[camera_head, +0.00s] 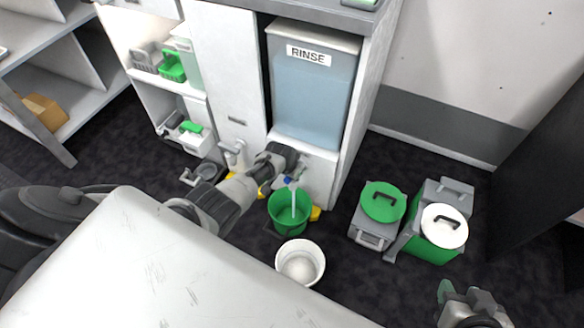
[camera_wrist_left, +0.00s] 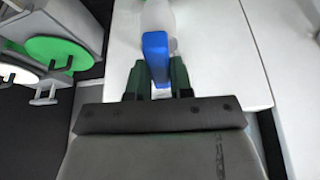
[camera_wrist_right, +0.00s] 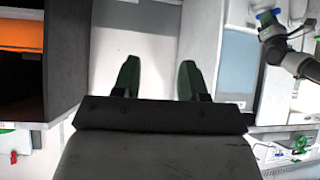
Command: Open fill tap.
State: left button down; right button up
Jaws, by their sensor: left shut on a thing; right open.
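The tap's blue handle (camera_wrist_left: 156,48) is between the fingers of my left gripper (camera_wrist_left: 158,75), which is shut on it. A pale rounded tap part (camera_wrist_left: 158,17) shows just beyond the handle. In the head view, my left gripper (camera_head: 284,172) is at the front below the RINSE tank (camera_head: 311,92), and a bit of the blue handle (camera_head: 288,181) shows. A pale vertical streak (camera_head: 294,203) runs from there down into a green bucket (camera_head: 276,221); I cannot tell if it is liquid. My right gripper (camera_wrist_right: 158,78) is open and empty, far from the tap.
A white bucket (camera_head: 300,275) stands in front of the green bucket. Containers with a green lid (camera_head: 383,201) and a white lid (camera_head: 444,226) stand to the right. Another pale tap (camera_head: 234,153) is on the left cabinet. Dark floor between the containers and the right wall is clear.

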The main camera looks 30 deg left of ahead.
pick_arm(q)
jog(key=shift+n+y+p, duration=0.35)
jog(key=shift+n+y, duration=0.05)
jog(key=shift+n, duration=0.5)
pick_arm(e)
jog(key=shift+s+d+f+g+h, duration=0.1)
jog(key=shift+s+d+f+g, duration=0.1)
jog(key=shift+s+f+g, duration=0.25)
jog(key=shift+s+d+f+g+h, duration=0.1)
jog(key=shift+s+d+g, duration=0.1)
jog(key=shift+s+g, duration=0.3)
jog(key=shift+s+d+f+g+h, duration=0.1)
jog(key=shift+s+d+f+g, duration=0.15)
jog(key=shift+s, duration=0.4)
pick_arm(q)
jog(key=c, duration=1)
grip_release()
